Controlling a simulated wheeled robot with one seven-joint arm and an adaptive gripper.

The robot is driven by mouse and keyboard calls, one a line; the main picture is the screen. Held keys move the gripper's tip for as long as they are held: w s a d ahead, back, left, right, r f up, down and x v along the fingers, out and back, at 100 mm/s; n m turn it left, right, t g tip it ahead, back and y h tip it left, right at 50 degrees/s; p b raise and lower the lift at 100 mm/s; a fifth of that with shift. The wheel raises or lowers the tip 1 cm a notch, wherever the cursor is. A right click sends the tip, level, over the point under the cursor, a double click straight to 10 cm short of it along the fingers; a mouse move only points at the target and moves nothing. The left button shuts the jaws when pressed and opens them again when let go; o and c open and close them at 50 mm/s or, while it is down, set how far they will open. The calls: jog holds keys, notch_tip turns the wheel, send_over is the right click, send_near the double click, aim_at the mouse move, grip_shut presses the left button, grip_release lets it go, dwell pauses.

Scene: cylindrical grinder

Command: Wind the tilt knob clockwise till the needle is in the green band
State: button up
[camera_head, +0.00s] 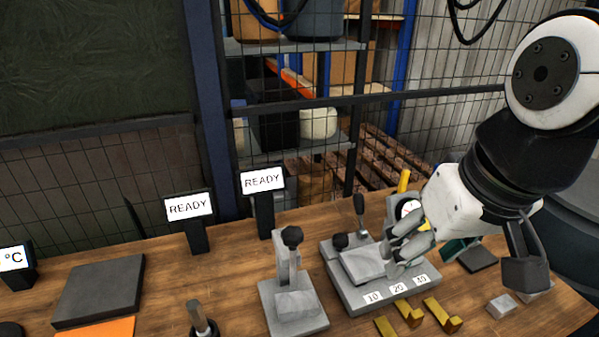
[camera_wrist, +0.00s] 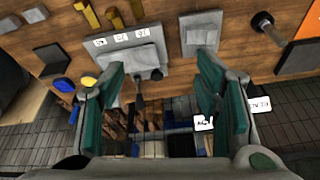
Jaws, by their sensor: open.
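I cannot tell which one is the tilt knob. My gripper (camera_head: 404,252) hovers above the fixture's right side. In the wrist view, its teal-padded fingers (camera_wrist: 160,78) are wide apart, with the fixture (camera_wrist: 131,63) beyond them and nothing held.
Another grey fixture (camera_head: 293,312) with an upright black-knobbed lever stands left of it. Two READY signs (camera_head: 188,207) (camera_head: 263,182) stand behind. Brass brackets (camera_head: 442,315) lie in front, and small grey blocks (camera_head: 501,306) lie to the right. A mesh fence backs the bench.

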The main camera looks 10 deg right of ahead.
jog(key=w+g+y, duration=0.1)
jog(key=w, duration=0.7)
jog(key=g+h, duration=0.1)
jog(key=g, duration=0.2)
send_over(341, 238)
notch_tip(341, 238, down, 14)
notch_tip(341, 238, down, 13)
jog(key=shift+f+p, duration=0.1)
jog(key=shift+p, duration=0.45)
jog(key=shift+c, duration=0.6)
jog(key=c, duration=1.1)
jog(key=shift+o, duration=0.2)
jog(key=shift+m, duration=0.3)
